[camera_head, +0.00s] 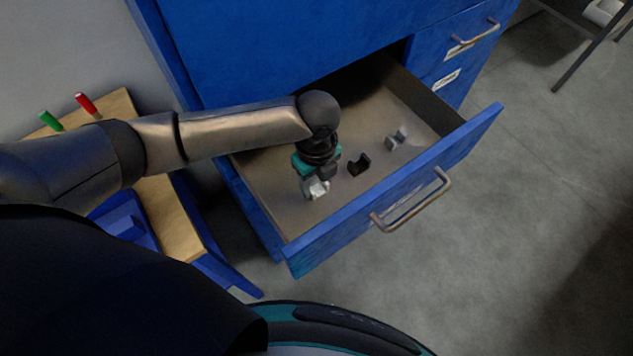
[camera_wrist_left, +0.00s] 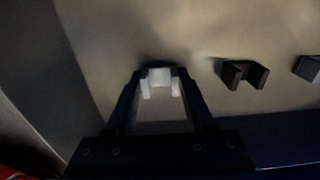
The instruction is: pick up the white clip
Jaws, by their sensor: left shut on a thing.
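The white clip (camera_head: 316,188) is in the open drawer of the blue cabinet, at the left part of the drawer. My left gripper (camera_head: 318,180) reaches down into the drawer and is shut on the clip. In the left wrist view the white clip (camera_wrist_left: 160,82) sits between the two dark fingertips of my left gripper (camera_wrist_left: 159,90). I cannot tell whether the clip still touches the drawer floor. My right gripper is not in view.
A black clip (camera_head: 359,164) lies right of my gripper, and a grey clip (camera_head: 396,140) lies further right. The drawer front (camera_head: 400,195) and side walls surround them. A wooden-topped bench (camera_head: 172,215) with red and green handles stands at the left.

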